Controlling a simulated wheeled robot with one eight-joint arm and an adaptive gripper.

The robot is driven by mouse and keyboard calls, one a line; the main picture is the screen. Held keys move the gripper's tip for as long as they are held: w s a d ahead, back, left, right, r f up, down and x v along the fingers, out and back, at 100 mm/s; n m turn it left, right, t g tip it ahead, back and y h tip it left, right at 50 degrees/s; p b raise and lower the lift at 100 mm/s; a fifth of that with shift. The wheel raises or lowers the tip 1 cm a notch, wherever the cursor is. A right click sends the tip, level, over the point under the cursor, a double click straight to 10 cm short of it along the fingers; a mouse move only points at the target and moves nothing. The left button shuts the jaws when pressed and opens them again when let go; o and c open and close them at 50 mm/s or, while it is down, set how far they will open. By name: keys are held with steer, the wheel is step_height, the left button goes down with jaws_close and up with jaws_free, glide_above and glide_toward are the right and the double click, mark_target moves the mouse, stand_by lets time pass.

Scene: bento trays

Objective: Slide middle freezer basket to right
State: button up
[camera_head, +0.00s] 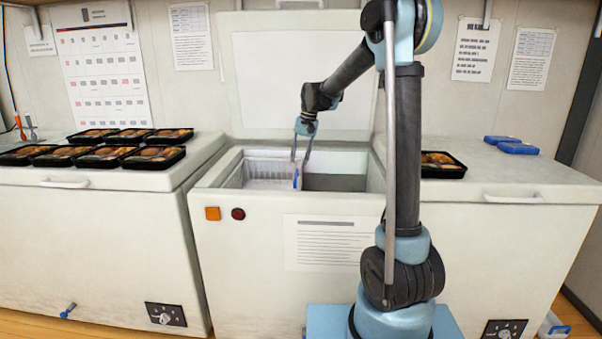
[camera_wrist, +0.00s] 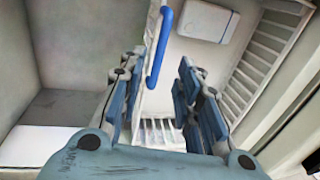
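The middle freezer (camera_head: 300,215) stands with its lid up. A white basket (camera_head: 265,170) sits in the left part of its opening, and the right part looks empty. A blue handle (camera_head: 297,178) marks the basket's right side; it also shows in the wrist view (camera_wrist: 160,45). My gripper (camera_head: 300,158) points down over that side, with its fingers apart. In the wrist view my gripper (camera_wrist: 158,75) is open, with the handle in the gap, nearer the left finger. Contact with the handle cannot be told. The basket's slatted wall (camera_wrist: 262,60) is at right.
A small white box (camera_wrist: 208,22) lies in the basket. Black bento trays (camera_head: 95,155) cover the left freezer top. One tray (camera_head: 441,165) and blue blocks (camera_head: 517,147) are on the right freezer. The raised lid (camera_head: 290,80) stands behind my arm.

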mark_target(297, 174)
steer(key=shift+a+f, duration=0.2)
steer(key=shift+f, duration=0.85)
steer(key=shift+a+f, duration=0.2)
steer(key=shift+f, duration=0.8)
steer(key=shift+a+f, duration=0.2)
steer(key=shift+f, duration=0.85)
steer(key=shift+c, duration=0.5)
